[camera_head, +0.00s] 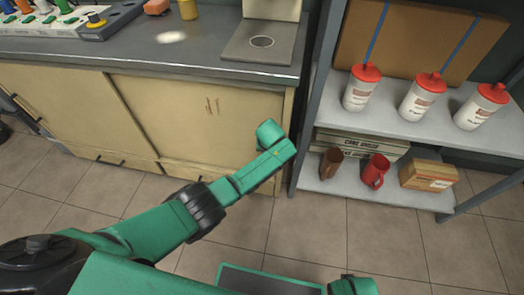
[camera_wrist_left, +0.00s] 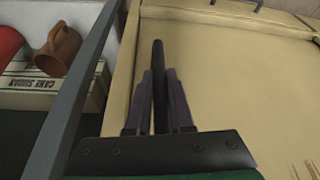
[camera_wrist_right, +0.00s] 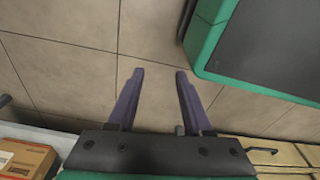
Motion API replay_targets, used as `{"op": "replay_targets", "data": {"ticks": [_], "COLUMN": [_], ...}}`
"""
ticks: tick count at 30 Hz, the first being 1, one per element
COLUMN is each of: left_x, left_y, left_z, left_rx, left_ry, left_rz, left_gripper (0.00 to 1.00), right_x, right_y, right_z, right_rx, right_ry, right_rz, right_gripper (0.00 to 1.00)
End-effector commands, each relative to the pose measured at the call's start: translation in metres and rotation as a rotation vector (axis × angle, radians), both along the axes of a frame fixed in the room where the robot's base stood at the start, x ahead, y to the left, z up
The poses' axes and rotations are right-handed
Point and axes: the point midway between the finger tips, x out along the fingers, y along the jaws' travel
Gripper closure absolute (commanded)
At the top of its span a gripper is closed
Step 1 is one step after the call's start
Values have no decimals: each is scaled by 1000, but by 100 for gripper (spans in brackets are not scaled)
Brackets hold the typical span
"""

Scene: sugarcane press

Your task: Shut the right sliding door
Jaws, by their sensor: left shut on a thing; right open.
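The right sliding door (camera_head: 190,120) is a pale wooden panel of the cabinet under the counter, with small marks on its face. It also fills much of the left wrist view (camera_wrist_left: 225,85). My left gripper (camera_wrist_left: 158,75) is shut on a dark upright bar handle (camera_wrist_left: 158,50) near the door's edge on the shelf side. In the head view my left arm hides this handle and the fingers. The left sliding door (camera_head: 60,100) is beside it. My right gripper (camera_wrist_right: 159,75) is open and empty above the floor tiles.
A grey metal shelf (camera_head: 395,190) with red-lidded cups (camera_head: 420,98), mugs and boxes stands close to the right of the cabinet. The counter (camera_head: 130,48) overhangs the doors. Tiled floor (camera_head: 350,235) is clear in front.

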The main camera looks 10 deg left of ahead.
Motion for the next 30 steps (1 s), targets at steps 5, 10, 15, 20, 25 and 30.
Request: {"op": "replay_targets", "data": {"ticks": [5,10,15,20,25,30], "left_x": [-1,-1,0,0,-4,-11], "left_y": [-5,-6,-4,-3,-4,-6], "left_z": [0,0,0,1,11,32], "left_rx": [-7,-9,-6,-6,-7,-6], "left_ry": [-1,-1,0,-1,0,-1], "left_rz": [-6,-8,-6,-5,-5,-5], "left_gripper": [100,57,50,50,50,50], "right_x": [0,0,0,0,-12,-36], "right_y": [0,0,0,0,-3,-9], "right_z": [0,0,0,1,-4,-12], "right_rx": [0,0,0,0,-4,-9], "right_ry": [1,0,0,0,6,11], "right_rz": [0,0,0,0,6,17], "right_gripper": [50,50,50,50,50,50]}}
